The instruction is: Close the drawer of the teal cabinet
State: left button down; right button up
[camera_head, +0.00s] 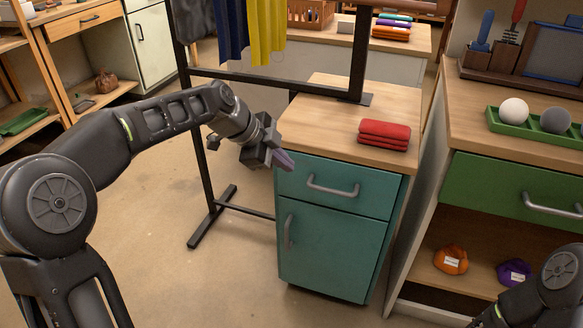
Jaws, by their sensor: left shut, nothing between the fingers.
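The teal cabinet (330,248) stands in the middle under a wooden top. Its drawer (375,190) is the upper teal front, with a horizontal metal handle (333,189). The drawer front looks close to flush with the cabinet; I cannot tell whether a small gap is left. My left gripper (285,161) is shut and empty, its fingertips at the drawer's upper left corner. I cannot tell whether they touch it. My right gripper is out of view; only part of my right arm shows at the bottom right.
A folded red cloth (384,135) lies on the cabinet's wooden top (330,105). A dark metal rack (206,175) with hanging clothes stands behind and left. A green-drawer cabinet (500,185) stands at right.

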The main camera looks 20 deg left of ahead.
pick_arm(q)
jog(key=v, duration=0.5)
dwell(0.4)
